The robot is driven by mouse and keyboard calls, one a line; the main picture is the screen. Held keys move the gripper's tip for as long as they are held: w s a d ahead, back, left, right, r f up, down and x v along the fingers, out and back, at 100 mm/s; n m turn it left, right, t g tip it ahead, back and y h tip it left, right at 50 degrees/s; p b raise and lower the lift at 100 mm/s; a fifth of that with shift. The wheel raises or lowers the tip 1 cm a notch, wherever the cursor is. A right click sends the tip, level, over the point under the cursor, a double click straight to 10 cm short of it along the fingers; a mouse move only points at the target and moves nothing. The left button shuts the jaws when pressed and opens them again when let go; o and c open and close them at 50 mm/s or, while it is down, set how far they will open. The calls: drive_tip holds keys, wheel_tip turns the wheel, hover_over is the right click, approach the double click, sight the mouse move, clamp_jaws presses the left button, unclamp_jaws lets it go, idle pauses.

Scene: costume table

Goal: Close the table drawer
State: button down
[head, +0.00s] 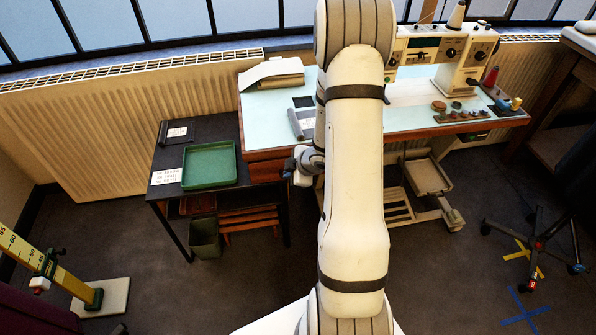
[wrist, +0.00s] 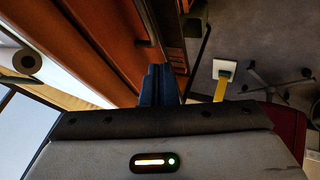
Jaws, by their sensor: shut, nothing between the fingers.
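The sewing table (head: 415,120) has a pale blue top and a wooden front edge. The wooden drawer (head: 264,171) shows under its front left corner, partly hidden by my arm; how far it stands out is hard to tell. My gripper (head: 288,168) is beside the drawer, just in front of the wood. In the wrist view the dark blue fingers of my gripper (wrist: 158,82) are together and empty, close to the orange-brown wood of the drawer (wrist: 105,35). Whether they touch the wood cannot be told.
A low dark side table with a green tray (head: 209,165) stands left of the sewing table, with a bin (head: 205,238) below. A sewing machine (head: 445,52) and small items sit on the top. A treadle (head: 425,175) is underneath.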

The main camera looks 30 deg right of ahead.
sight(277, 170)
drive_tip(key=shift+w+d+f+p, duration=0.1)
drive_tip(key=shift+w+f+p, duration=0.15)
drive_tip(key=shift+w, duration=0.6)
drive_tip(key=shift+w+d+f+p, duration=0.15)
drive_tip(key=shift+w+f, duration=0.15)
drive_tip(key=shift+w, duration=0.5)
drive_tip(key=shift+w+d+f+p, duration=0.15)
drive_tip(key=shift+w+f, duration=0.1)
drive_tip(key=shift+w, duration=0.6)
drive_tip(key=shift+a, duration=0.1)
